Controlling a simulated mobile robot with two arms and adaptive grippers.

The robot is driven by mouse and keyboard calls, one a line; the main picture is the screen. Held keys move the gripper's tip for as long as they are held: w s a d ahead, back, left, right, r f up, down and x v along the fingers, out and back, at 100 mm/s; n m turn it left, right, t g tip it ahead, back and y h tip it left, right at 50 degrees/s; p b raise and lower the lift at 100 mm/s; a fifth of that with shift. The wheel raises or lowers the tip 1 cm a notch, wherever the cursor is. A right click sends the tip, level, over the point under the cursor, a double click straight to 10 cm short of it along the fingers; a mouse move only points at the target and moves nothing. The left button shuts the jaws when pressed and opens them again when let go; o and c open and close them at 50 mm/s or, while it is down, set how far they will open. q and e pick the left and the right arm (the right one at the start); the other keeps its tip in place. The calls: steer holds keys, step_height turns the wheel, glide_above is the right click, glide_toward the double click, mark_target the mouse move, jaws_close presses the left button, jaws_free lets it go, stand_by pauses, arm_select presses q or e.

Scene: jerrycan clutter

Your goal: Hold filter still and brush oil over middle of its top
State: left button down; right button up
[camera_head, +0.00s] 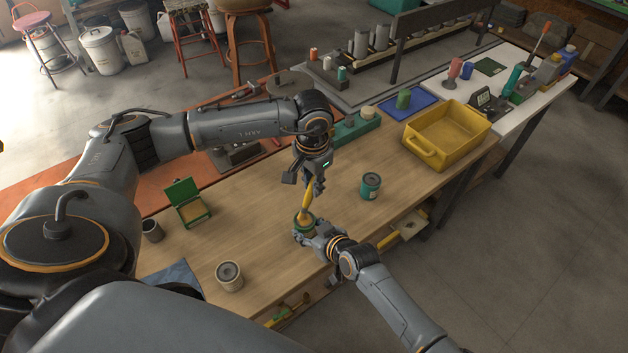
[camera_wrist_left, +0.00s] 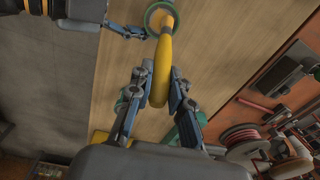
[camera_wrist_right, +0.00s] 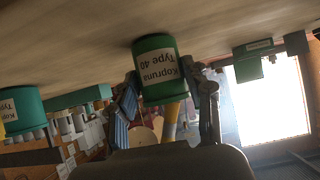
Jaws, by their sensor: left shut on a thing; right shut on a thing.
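The green filter (camera_head: 305,228), labelled "Kopruna Type 40" in the right wrist view (camera_wrist_right: 156,72), stands upright on the wooden bench. My right gripper (camera_head: 310,238) is shut around its side. My left gripper (camera_head: 311,187) is above it, shut on the yellow handle of the brush (camera_head: 308,202). The brush points down at the filter's top. In the left wrist view, the brush (camera_wrist_left: 161,62) reaches over the filter's round top (camera_wrist_left: 158,9). I cannot tell exactly whether its tip touches, as the tip is partly hidden.
A teal can (camera_head: 371,188) stands right of the filter. A yellow crate (camera_head: 466,150) is at the far right. Bare bench lies between them.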

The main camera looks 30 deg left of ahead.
arm_select(q)
steer(key=shift+s, duration=0.55)
arm_select(e)
steer(key=shift+f, duration=0.1)
arm_select(q)
steer(key=shift+w, duration=0.95)
steer(key=shift+s, duration=0.95)
steer(key=shift+r, duration=0.1)
steer(key=shift+r, duration=3.45)
arm_select(e)
steer(key=o, duration=1)
steer(key=shift+o, duration=0.2)
